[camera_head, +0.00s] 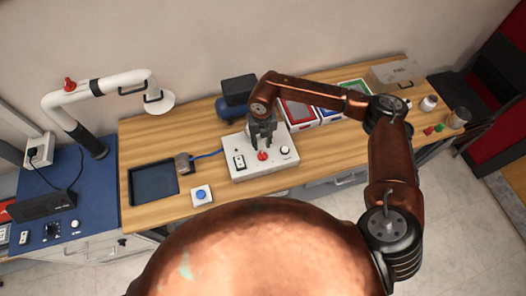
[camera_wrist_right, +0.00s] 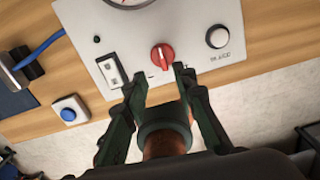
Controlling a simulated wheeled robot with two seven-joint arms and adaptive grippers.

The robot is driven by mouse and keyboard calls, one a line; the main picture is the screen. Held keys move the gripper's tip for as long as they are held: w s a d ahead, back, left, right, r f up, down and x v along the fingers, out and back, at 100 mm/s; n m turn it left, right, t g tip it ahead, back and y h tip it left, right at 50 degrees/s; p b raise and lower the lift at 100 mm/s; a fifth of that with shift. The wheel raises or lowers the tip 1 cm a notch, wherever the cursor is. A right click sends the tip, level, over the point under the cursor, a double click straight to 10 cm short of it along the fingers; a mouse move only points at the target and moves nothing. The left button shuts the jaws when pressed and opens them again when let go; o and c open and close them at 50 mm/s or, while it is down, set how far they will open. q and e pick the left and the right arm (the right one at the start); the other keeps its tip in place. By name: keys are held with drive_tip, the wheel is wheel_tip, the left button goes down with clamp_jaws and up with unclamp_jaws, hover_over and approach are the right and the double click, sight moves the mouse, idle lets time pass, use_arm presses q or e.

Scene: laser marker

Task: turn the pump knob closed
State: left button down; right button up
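A red knob (camera_head: 263,156) sits on the top panel of a white control box (camera_head: 245,172) in the middle of the wooden bench. In the right wrist view, the red knob (camera_wrist_right: 162,56) shows a pale line running nearly up and down. My right gripper (camera_head: 263,143) points down over the box, just behind the knob in the head view. In the wrist view, its two fingers (camera_wrist_right: 160,78) are spread with a gap between them, and the knob lies just beyond their tips. Nothing is held, and I cannot tell any contact. My left gripper is not in view.
The panel also has a white rocker switch (camera_wrist_right: 111,70), a round pale button (camera_wrist_right: 217,37) and a partly cut-off gauge. A blue button box (camera_head: 201,195) and a dark tray (camera_head: 130,186) lie left. Colored trays (camera_head: 298,114) stand behind right. A white extraction arm (camera_head: 110,87) stands left.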

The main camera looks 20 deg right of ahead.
sight(263, 154)
drive_tip(key=shift+d+f, duration=0.25)
drive_tip(key=shift+f, duration=0.1)
wheel_tip(263, 154, down, 7)
drive_tip(key=shift+a+p, duration=0.1)
drive_tip(key=shift+p, duration=0.7)
clamp_jaws()
